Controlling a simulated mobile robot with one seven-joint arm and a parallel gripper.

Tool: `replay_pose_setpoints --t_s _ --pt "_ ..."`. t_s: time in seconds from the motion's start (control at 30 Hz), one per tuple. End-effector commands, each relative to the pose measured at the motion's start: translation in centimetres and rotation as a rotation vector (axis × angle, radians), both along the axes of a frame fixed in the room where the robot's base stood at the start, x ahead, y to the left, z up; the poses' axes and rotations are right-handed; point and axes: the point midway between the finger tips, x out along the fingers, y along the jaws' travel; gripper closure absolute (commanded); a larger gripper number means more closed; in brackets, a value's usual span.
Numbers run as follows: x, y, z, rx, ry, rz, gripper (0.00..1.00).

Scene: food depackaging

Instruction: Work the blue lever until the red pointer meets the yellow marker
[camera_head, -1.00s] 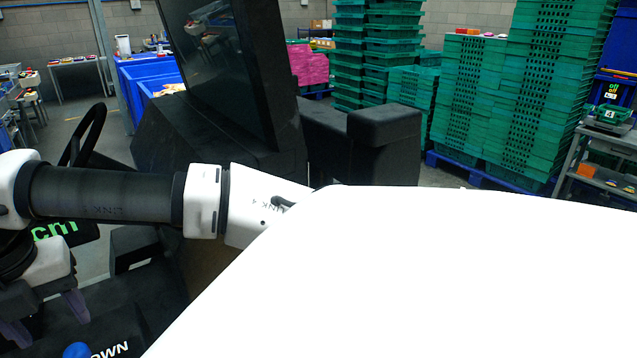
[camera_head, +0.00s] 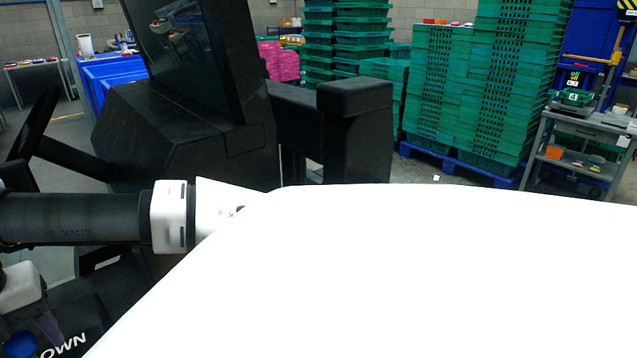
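A blue round knob (camera_head: 20,343), which looks like the end of the blue lever, shows at the lower left edge on a black panel, beside white letters "OWN". My gripper (camera_head: 40,328) is at the lower left edge. One dark purple finger hangs down just right of the knob in the picture; the other finger is not clearly seen. I cannot tell whether the gripper touches the knob. The red pointer and the yellow marker are not visible.
A large black machine with a dark screen (camera_head: 178,45) stands behind my arm. Tall stacks of green crates (camera_head: 490,85) stand on a blue pallet (camera_head: 465,160). A grey shelf cart (camera_head: 590,125) is at the right. A big white surface hides the lower right.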

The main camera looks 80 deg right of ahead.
Motion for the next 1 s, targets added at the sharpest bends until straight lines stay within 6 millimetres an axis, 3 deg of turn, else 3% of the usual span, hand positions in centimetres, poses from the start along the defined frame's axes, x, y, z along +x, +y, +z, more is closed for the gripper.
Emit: replay_pose_setpoints --t_s 0.03,0.3,1.0 --pt "0.0 0.0 0.0 0.000 0.000 0.000 0.47" --pt "0.0 0.0 0.0 0.000 0.000 0.000 0.80" --pt "-2.7 1.8 -0.6 0.000 0.001 0.002 0.80"
